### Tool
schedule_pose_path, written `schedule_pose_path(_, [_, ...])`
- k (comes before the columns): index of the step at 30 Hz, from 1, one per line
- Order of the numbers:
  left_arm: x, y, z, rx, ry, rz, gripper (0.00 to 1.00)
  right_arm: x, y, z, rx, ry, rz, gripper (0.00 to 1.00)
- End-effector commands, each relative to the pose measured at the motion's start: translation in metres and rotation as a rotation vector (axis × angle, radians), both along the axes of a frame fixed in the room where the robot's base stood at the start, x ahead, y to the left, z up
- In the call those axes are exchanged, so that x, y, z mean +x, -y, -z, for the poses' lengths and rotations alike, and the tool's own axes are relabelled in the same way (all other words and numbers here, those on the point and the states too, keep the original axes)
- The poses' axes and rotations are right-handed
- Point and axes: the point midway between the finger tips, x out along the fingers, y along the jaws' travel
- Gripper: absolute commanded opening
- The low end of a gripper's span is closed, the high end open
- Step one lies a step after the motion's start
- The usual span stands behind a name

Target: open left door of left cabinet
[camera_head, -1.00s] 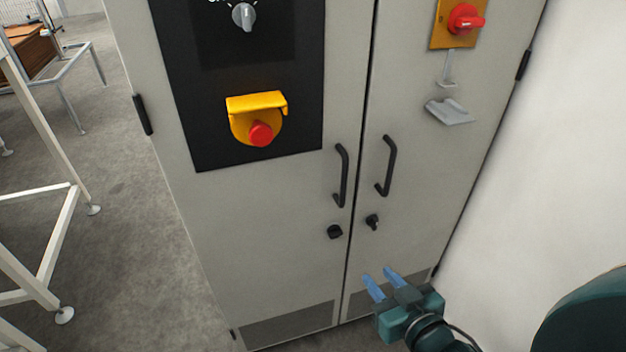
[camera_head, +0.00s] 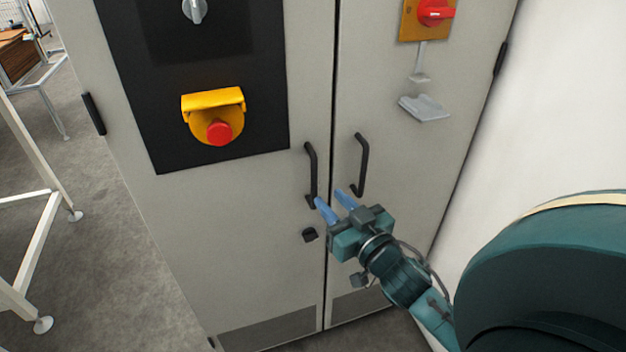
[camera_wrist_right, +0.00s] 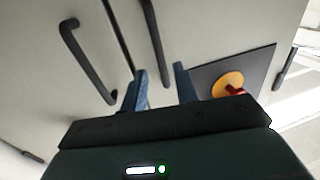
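The grey cabinet's left door (camera_head: 230,250) carries a black vertical bar handle (camera_head: 312,172) near the centre seam, and the door is shut. My right gripper (camera_head: 331,203) has two blue fingers, spread apart and empty. It is in front of the seam, close to the handle's lower end. In the right wrist view the left door's handle (camera_wrist_right: 155,45) lines up with the gap between the fingers (camera_wrist_right: 161,88); I cannot tell whether they touch it. My left gripper is not in view.
The right door (camera_head: 420,165) has a similar handle (camera_head: 361,165). A black lock knob (camera_head: 310,235) is below the left handle. A red emergency stop with yellow guard (camera_head: 213,112) sits on the black panel. A white wall (camera_head: 560,100) is right; a white frame (camera_head: 40,250) stands left.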

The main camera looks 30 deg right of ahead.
Motion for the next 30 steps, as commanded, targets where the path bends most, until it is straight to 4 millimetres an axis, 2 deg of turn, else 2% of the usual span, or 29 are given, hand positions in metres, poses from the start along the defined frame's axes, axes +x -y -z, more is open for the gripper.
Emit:
schedule_pose_path(1, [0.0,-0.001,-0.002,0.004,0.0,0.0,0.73,0.012,0.001,-0.002,-0.001,0.004,-0.001,0.3])
schedule_pose_path(6, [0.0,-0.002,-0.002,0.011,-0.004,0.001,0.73,0.044,0.002,-0.001,-0.001,0.001,-0.001,0.3])
schedule_pose_path(12, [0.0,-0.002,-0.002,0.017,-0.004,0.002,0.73,0.067,0.002,0.0,-0.001,0.0,-0.001,0.3])
schedule_pose_path(24, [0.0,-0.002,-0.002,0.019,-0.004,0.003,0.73,0.074,0.003,0.001,0.0,-0.001,0.0,0.3])
schedule_pose_path(30, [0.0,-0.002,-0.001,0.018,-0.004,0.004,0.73,0.074,0.003,0.001,0.0,-0.001,0.0,0.14])
